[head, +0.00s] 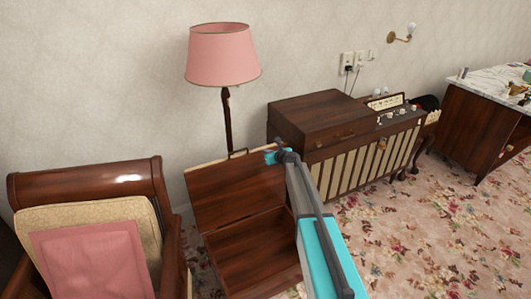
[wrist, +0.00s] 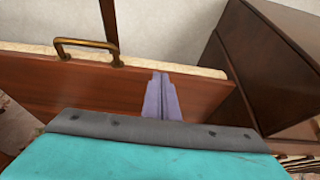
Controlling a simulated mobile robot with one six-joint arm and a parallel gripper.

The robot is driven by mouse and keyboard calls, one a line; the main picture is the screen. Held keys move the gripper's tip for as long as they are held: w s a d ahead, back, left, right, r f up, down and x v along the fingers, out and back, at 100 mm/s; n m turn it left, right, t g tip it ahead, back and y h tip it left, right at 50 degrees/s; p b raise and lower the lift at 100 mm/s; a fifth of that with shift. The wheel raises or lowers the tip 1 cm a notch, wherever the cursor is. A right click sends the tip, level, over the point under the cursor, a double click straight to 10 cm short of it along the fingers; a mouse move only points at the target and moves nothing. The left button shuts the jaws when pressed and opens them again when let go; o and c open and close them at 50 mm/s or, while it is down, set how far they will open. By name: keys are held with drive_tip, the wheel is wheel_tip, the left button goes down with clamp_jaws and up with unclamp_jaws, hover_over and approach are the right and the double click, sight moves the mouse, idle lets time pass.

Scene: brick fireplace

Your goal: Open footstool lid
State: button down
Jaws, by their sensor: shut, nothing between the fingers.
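The footstool (head: 250,248) is a dark wooden box on the floor with its inside showing empty. Its lid (head: 235,193) stands raised at the back, leaning near the wall, with its wooden underside facing me and a pale padded edge on top. A brass handle (wrist: 87,45) on the lid's top edge shows in the wrist view. My gripper (wrist: 160,82) is shut and empty, in front of the lid's underside; I cannot tell if it touches. In the head view my gripper (head: 273,154) is by the lid's upper right corner.
An armchair with a pink cushion (head: 90,262) stands close on the left. A floor lamp (head: 223,55) is behind the lid. A wooden radio cabinet (head: 345,135) stands to the right, close to my arm. Flowered carpet (head: 420,240) is clear at the right front.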

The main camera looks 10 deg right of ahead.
drive_tip(key=s+d+r+b, duration=0.1)
drive_tip(key=s+d+r, duration=0.1)
drive_tip(key=s+r, duration=0.5)
drive_tip(key=shift+v, duration=0.85)
drive_tip(key=shift+a+f, duration=0.1)
drive_tip(key=shift+a, duration=0.05)
